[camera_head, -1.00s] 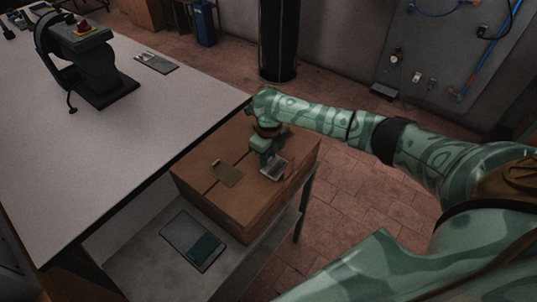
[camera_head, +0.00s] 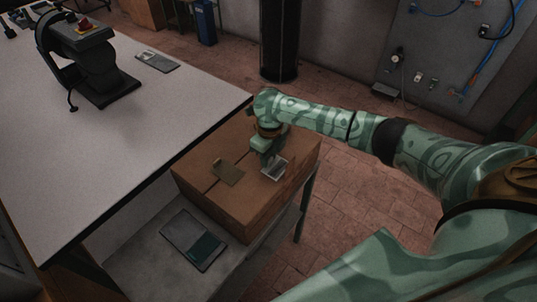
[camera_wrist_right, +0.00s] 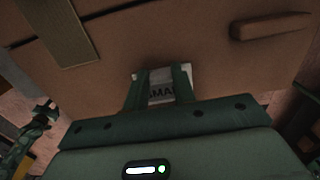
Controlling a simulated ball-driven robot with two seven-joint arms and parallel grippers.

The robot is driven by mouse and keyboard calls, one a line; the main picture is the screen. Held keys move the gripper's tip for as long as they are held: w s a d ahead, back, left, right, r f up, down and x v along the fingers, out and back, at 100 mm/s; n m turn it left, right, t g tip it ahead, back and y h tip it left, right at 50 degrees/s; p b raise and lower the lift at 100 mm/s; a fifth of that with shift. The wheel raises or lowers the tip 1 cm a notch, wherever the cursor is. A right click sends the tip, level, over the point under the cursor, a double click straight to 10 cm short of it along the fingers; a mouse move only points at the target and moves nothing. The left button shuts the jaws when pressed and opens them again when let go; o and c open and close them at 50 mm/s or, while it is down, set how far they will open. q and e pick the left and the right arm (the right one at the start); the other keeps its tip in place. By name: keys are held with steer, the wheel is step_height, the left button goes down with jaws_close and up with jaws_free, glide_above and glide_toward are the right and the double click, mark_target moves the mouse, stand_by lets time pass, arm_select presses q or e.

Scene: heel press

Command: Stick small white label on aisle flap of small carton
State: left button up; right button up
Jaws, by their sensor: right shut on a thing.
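The small brown carton (camera_head: 225,208) sits on a grey stand beside the white table. A strip of olive-brown tape (camera_head: 228,173) lies across its top seam and also shows in the wrist view (camera_wrist_right: 66,38). My right gripper (camera_head: 271,163) is shut on the small white label (camera_head: 277,169), over the right part of the carton's top. In the right wrist view the label (camera_wrist_right: 160,92) shows dark lettering between the green fingers, which hide part of it. I cannot tell whether the label touches the cardboard. My left gripper is out of view.
A dark and teal flat pad (camera_head: 194,240) lies on the grey stand (camera_head: 150,235) in front of the carton. The white table (camera_head: 110,150) holds a black press (camera_head: 85,65) and a small dark tray (camera_head: 157,62). Brick floor lies to the right.

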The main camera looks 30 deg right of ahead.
steer(key=shift+s+f, duration=0.1)
steer(key=shift+f, duration=0.05)
stand_by(0.7)
steer(key=o, duration=1.3)
step_height(320, 180, up, 7)
steer(key=p, duration=0.7)
steer(key=shift+a, duration=0.1)
